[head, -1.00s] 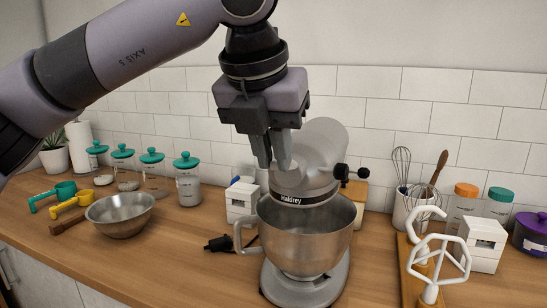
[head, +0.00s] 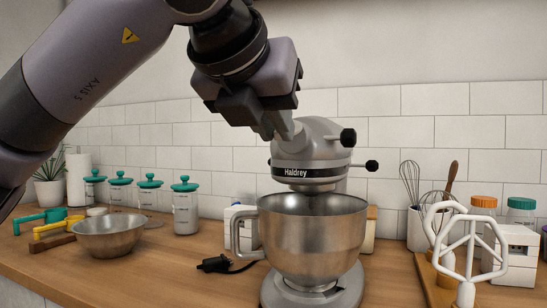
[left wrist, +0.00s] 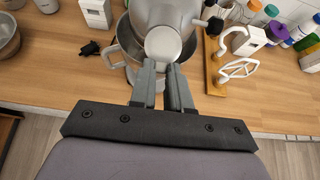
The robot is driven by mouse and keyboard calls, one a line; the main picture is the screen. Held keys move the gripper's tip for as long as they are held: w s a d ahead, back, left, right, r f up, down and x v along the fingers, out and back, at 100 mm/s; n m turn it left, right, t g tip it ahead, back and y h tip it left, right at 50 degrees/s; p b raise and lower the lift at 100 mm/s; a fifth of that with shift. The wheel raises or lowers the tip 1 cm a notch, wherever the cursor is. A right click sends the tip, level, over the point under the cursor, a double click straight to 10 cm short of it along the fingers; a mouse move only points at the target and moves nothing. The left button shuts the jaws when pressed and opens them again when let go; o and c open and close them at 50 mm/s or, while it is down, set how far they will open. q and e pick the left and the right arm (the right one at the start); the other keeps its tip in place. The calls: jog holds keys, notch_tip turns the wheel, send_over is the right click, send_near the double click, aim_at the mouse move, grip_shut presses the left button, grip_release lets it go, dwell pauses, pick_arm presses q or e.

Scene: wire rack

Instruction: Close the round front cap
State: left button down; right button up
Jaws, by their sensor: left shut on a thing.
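The stand mixer (head: 322,150) is grey, with a dark "Haldrey" band and a steel bowl (head: 312,235) under its head. The round front cap (left wrist: 163,44) shows in the left wrist view as a pale disc at the front of the mixer head, at my fingertips. My left gripper (head: 282,132) comes down from the upper left onto the front of the head; its fingers (left wrist: 163,66) are shut on the cap. In the head view the fingers mostly hide the cap, so I cannot tell how far open it stands. My right gripper is out of view.
Black knobs (head: 348,138) stick out on the mixer's right side. White beaters (head: 466,240) stand at the right front. A small steel bowl (head: 110,236) and teal-lidded jars (head: 186,210) stand to the left. A black plug (head: 214,264) lies left of the mixer.

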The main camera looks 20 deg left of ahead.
aim_at(292, 152)
pick_arm(q)
jog(key=w+f+t+b, duration=0.1)
jog(key=f+t+b, duration=0.1)
jog(key=b, duration=0.4)
jog(key=w+f+t+b, duration=0.1)
jog(key=t+b, duration=0.3)
jog(key=b, duration=0.3)
jog(key=w+f+t+b, duration=0.1)
jog(key=f+t+b, duration=0.1)
jog(key=t+b, duration=0.2)
jog(key=shift+f+b, duration=0.3)
jog(key=shift+b, duration=1.25)
jog(key=shift+w+f+t+b, duration=0.1)
jog(key=shift+w+t+b, duration=0.3)
jog(key=shift+t, duration=0.5)
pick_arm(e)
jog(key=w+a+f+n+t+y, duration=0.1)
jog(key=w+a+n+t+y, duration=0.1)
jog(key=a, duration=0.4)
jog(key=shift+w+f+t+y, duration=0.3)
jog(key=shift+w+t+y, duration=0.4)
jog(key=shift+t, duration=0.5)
pick_arm(q)
jog(key=shift+w, duration=0.1)
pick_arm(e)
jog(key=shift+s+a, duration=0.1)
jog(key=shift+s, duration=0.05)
pick_arm(q)
jog(key=c, duration=1.1)
grip_release()
